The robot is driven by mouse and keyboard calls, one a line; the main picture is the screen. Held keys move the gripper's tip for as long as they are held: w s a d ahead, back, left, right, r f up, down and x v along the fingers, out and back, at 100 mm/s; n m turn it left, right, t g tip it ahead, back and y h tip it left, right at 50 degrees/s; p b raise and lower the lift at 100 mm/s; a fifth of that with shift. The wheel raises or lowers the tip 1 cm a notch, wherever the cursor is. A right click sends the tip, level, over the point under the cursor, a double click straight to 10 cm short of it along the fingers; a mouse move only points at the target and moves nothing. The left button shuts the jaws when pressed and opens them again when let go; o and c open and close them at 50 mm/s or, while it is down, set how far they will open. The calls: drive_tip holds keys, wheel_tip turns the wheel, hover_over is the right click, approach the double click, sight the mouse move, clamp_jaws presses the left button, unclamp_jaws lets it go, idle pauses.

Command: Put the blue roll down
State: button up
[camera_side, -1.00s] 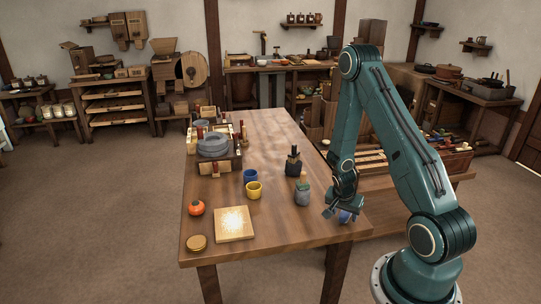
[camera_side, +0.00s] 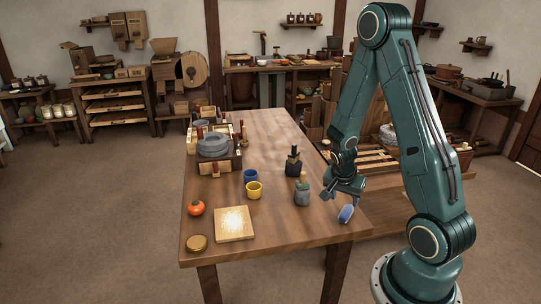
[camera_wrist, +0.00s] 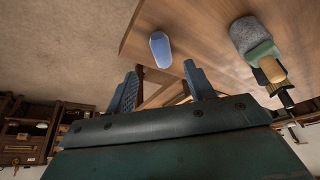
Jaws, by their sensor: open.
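The blue roll (camera_side: 346,214) rests on the wooden table (camera_side: 290,233) near its front right corner. In the wrist view the roll (camera_wrist: 161,49) is a rounded, pale-blue oblong on the wood, close to the table edge. My gripper (camera_side: 343,194) is just above and behind the roll in the side view. Its two fingers stand apart in the wrist view (camera_wrist: 161,86), with nothing between them. The roll lies beyond the fingertips, clear of both.
The front middle of the table is clear.

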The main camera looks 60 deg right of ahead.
drive_tip(key=shift+v, duration=0.9)
drive_tip(key=w+a+r+n+t+y, duration=0.25)
drive_tip(key=a+r+n, duration=0.45)
drive_tip(key=a+r, duration=0.65)
drive_tip(key=s+a+r+n+t+y, duration=0.2)
drive_tip(key=s+a+r+n+t, duration=0.1)
drive_tip(key=s+a+r+n, duration=0.5)
wheel_tip(320, 180, up, 4)
drive_tip(key=a+n, duration=0.2)
drive_tip(key=n, duration=0.1)
drive_tip(key=shift+s+a+f, duration=0.2)
drive_tip(key=shift+a+f, duration=0.05)
drive_tip(key=shift+a, duration=0.05)
idle(0.4)
